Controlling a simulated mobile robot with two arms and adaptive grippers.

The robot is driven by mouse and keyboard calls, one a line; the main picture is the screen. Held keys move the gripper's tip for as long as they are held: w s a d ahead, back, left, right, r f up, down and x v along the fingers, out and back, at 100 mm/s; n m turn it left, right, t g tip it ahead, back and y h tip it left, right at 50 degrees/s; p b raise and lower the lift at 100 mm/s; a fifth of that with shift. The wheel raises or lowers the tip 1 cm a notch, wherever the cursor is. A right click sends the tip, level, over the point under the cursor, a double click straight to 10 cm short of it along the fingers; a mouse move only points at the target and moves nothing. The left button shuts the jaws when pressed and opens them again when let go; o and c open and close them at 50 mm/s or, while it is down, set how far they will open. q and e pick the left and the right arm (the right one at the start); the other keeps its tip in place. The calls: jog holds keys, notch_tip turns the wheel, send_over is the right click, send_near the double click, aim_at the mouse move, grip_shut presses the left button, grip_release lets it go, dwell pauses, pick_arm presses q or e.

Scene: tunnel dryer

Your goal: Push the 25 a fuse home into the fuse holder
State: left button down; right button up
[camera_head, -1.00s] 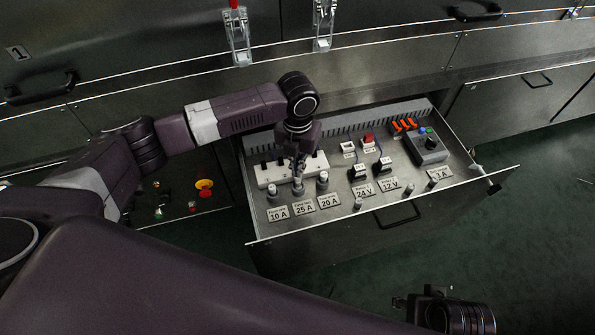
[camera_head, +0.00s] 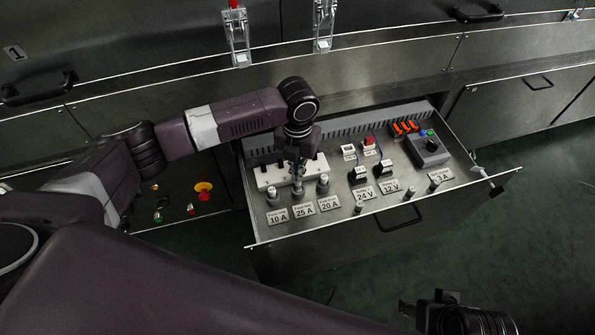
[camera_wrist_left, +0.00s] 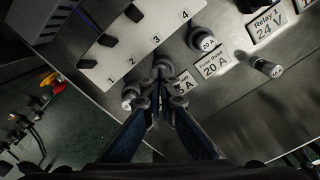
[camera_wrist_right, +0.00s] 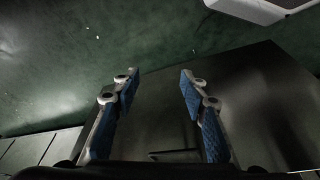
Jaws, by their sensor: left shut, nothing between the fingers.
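The 25 A fuse holder (camera_head: 298,191) is the middle one of three grey holders, behind the 25 A label (camera_head: 304,210). My left gripper (camera_wrist_left: 160,88) points down at it, fingers shut and empty, with the tips at the top of the fuse and holder (camera_wrist_left: 162,66) in the left wrist view. The tips cover part of it, so I cannot tell how deep the fuse sits or whether they touch it. In the right wrist view my right gripper (camera_wrist_right: 157,82) is open and empty, away from the holders.
The 10 A holder (camera_head: 273,196) and 20 A holder (camera_head: 322,184) stand close on either side. A white numbered strip (camera_head: 275,172) with black switches is just behind. Relays (camera_head: 359,173) and a grey box with a knob (camera_head: 428,147) are further right in the open drawer.

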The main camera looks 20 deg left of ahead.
pick_arm(q)
jog(key=shift+f, duration=0.6)
pick_arm(e)
jog(key=shift+s+r, duration=0.15)
pick_arm(q)
jog(key=shift+r+p, duration=0.35)
jog(key=shift+p, duration=0.05)
jog(key=shift+r+p, duration=0.45)
jog(key=shift+p, duration=0.1)
jog(key=shift+r+p, duration=0.55)
jog(key=shift+p, duration=0.2)
jog(key=shift+r, duration=0.2)
notch_tip(320, 180, up, 12)
pick_arm(e)
notch_tip(320, 180, down, 14)
jog(key=shift+a+g, duration=0.15)
jog(key=shift+g, duration=0.25)
